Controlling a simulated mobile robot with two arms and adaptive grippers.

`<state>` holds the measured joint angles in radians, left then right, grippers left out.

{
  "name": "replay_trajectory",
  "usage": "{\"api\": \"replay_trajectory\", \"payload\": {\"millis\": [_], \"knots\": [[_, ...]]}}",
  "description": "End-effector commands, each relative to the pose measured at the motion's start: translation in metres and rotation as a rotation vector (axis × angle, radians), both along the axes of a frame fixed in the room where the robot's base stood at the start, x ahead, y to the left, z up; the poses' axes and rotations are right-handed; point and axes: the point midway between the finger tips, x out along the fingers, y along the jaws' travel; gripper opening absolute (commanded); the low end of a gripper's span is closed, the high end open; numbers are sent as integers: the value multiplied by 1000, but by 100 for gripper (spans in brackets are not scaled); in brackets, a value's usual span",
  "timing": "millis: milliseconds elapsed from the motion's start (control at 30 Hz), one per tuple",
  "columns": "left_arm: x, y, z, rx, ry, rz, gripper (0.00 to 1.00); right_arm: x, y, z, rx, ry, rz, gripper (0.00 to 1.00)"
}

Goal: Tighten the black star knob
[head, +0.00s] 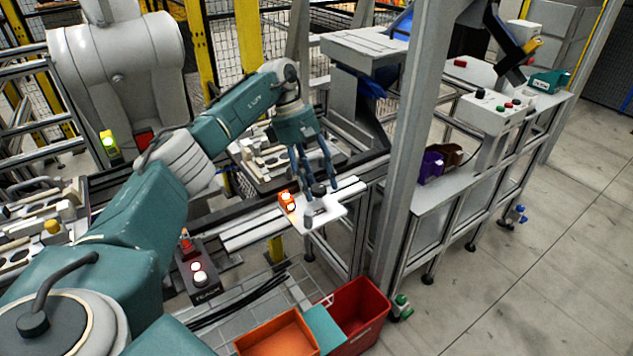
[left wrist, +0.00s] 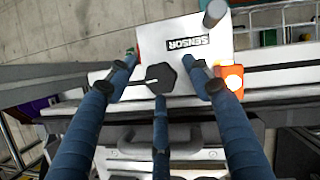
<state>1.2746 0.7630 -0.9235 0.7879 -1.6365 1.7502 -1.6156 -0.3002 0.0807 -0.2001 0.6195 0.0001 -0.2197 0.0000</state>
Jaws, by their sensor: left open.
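The black star knob (head: 319,188) sits on a white plate (head: 331,211) at the end of a rail in the head view. It also shows in the left wrist view (left wrist: 162,80), beside the plate's SENSOR label (left wrist: 187,45). My left gripper (head: 318,178) is above the plate with its fingers pointing down around the knob. In the left wrist view the blue fingers (left wrist: 160,76) are spread, one on each side of the knob and one below it. The gripper is open; I cannot tell whether any finger touches the knob. My right gripper is not in view.
An orange block with lit lamps (head: 287,201) stands close to the fingers on the plate's left. A grey post (left wrist: 214,12) stands at the plate's edge. A thick grey column (head: 415,140) rises to the right. A red bin (head: 372,325) and an orange bin (head: 275,338) lie below.

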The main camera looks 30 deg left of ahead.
Motion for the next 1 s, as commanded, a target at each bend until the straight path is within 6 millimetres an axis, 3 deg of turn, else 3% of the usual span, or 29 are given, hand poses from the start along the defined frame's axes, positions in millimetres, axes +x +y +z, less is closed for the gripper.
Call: {"api": "replay_trajectory", "payload": {"millis": [167,600,800,1000], "knots": [[1,6,13,1,-4,3,50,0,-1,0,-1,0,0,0],[2,37,94,1,-2,1,50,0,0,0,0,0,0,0],[1,43,109,1,0,-1,50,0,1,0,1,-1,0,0],[1,44,111,1,1,-1,50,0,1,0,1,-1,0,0]]}}
